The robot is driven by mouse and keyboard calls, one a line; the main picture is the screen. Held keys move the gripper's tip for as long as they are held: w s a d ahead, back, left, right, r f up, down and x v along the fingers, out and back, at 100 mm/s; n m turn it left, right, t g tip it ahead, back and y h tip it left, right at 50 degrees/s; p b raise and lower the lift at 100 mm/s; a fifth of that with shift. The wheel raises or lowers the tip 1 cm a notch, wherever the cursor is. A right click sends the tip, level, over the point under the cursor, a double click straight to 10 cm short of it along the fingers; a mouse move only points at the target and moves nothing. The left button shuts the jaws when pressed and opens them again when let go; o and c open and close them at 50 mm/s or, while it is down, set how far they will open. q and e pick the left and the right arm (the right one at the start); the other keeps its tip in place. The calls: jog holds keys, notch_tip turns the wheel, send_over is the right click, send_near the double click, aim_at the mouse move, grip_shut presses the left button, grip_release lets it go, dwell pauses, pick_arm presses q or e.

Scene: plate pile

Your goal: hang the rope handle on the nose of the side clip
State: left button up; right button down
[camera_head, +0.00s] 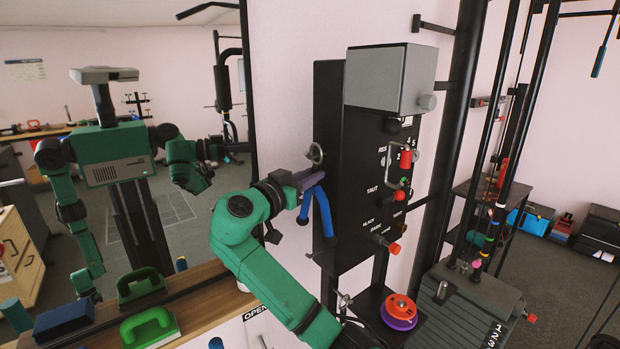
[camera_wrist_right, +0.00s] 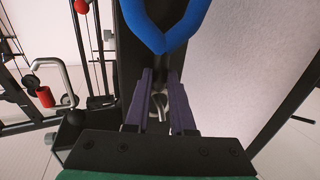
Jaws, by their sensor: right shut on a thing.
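The blue rope handle (camera_head: 323,210) hangs as an upside-down V, with its bend at the purple fingertips of my right gripper (camera_head: 312,180). The metal side clip (camera_head: 315,154) sits on the black panel's left side, just above the fingertips. In the right wrist view the handle (camera_wrist_right: 160,30) shows at the top beyond the fingers (camera_wrist_right: 162,76), and the metal clip (camera_wrist_right: 160,104) shows between and behind the fingers. The handle appears below the clip; I cannot tell if they touch. My left gripper shows only as a reflection, if at all.
The black panel (camera_head: 328,95) carries a grey box (camera_head: 388,80) and a red-handled lever (camera_head: 406,160). A weight stack frame (camera_head: 465,300) stands right. A mirror at left reflects my body.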

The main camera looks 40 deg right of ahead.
jog(key=a+b, duration=0.1)
jog(key=a, duration=0.6)
jog(key=shift+a, duration=0.3)
dwell(0.5)
jog(key=shift+w, duration=0.1)
jog(key=a, duration=0.1)
jog(key=a+f+b, duration=0.1)
jog(key=a, duration=0.1)
jog(key=a+f+b, duration=0.1)
jog(key=a, duration=0.1)
dwell(0.3)
jog(key=shift+d, duration=0.1)
dwell(0.9)
